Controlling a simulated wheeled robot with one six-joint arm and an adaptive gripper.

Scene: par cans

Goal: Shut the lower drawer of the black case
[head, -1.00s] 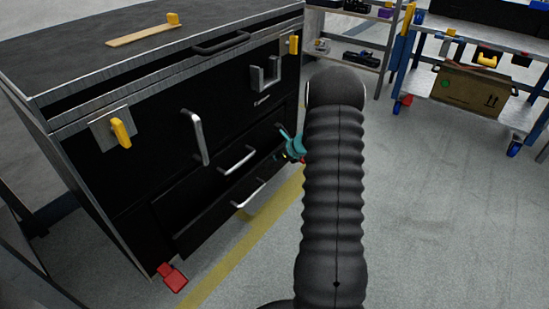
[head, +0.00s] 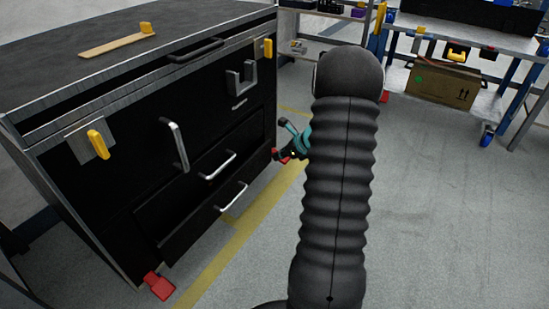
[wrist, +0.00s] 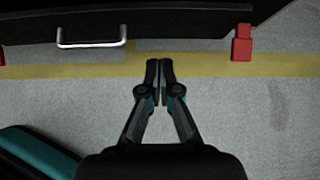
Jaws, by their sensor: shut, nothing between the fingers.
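The black case (head: 120,185) stands at the left in the head view. Its lower drawer (head: 195,232) sticks out a little from the front and has a silver bar handle (head: 232,197). In the wrist view the lower drawer (wrist: 185,22) runs along the top, with its handle (wrist: 92,42) at upper left. My gripper (wrist: 159,64) is shut and empty, over the floor in front of the drawer and right of the handle. In the head view my gripper (head: 288,150) shows near the case's right end, partly hidden by my arm.
A closed drawer with a handle (head: 217,166) sits above the lower one. Red feet (head: 159,285) stand at the case's corners; one (wrist: 242,43) is close to my gripper's right. A yellow floor line (head: 240,235) runs along the case. Floor at right is clear, before a shelf cart with a cardboard box (head: 441,84).

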